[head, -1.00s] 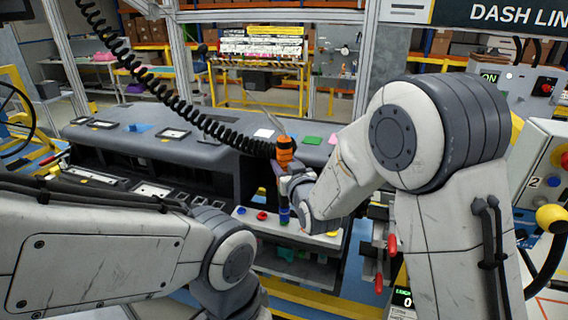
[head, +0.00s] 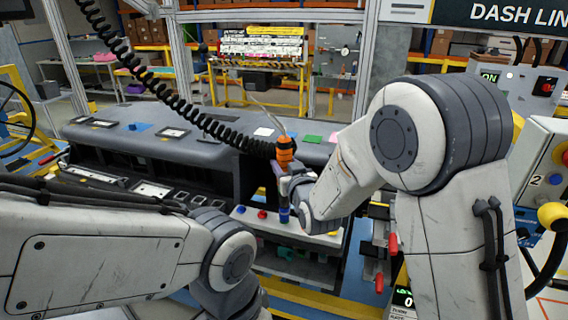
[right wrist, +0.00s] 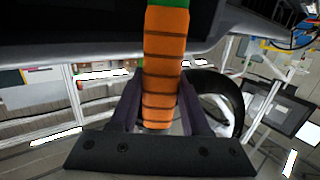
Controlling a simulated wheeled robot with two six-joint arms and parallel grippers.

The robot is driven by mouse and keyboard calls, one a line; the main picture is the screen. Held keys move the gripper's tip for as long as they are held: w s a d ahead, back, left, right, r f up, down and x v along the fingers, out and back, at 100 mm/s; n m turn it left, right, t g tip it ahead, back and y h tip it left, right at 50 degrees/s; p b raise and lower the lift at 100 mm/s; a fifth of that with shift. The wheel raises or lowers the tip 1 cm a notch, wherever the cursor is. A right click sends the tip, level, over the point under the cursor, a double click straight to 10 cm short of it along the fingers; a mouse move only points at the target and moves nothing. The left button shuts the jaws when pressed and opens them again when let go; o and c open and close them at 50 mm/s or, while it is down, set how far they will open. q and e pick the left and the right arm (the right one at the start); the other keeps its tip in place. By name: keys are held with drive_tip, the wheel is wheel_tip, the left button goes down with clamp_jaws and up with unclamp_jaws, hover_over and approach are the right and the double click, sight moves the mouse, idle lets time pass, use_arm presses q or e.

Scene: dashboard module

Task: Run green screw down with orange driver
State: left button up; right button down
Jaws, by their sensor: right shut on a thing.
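The orange driver (head: 285,150) stands upright in the head view, with a black coiled cord near its top. My right gripper (head: 291,180) is shut on it; the wrist view shows the orange ribbed handle (right wrist: 166,70) between the two fingers (right wrist: 160,105). A green part (right wrist: 168,3) shows at the handle's far end, cut by the frame edge. A blue piece (head: 284,214) shows below the gripper, over the pale button strip. I cannot make out the green screw or the driver's tip. My left arm shows at lower left, but its gripper is out of view.
The dark dashboard module (head: 190,150) spans the middle, with loose coloured pieces on top, including a green one (head: 312,138). The pale strip (head: 300,237) with coloured buttons lies below the driver. A control box (head: 545,170) stands at right.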

sight(286, 148)
drive_tip(key=shift+f+b, duration=0.6)
drive_tip(key=shift+b, duration=1.45)
idle(3.1)
drive_tip(key=shift+r, duration=0.2)
drive_tip(key=shift+r+p, duration=1.55)
drive_tip(key=shift+r, duration=1.5)
drive_tip(key=shift+f, duration=0.1)
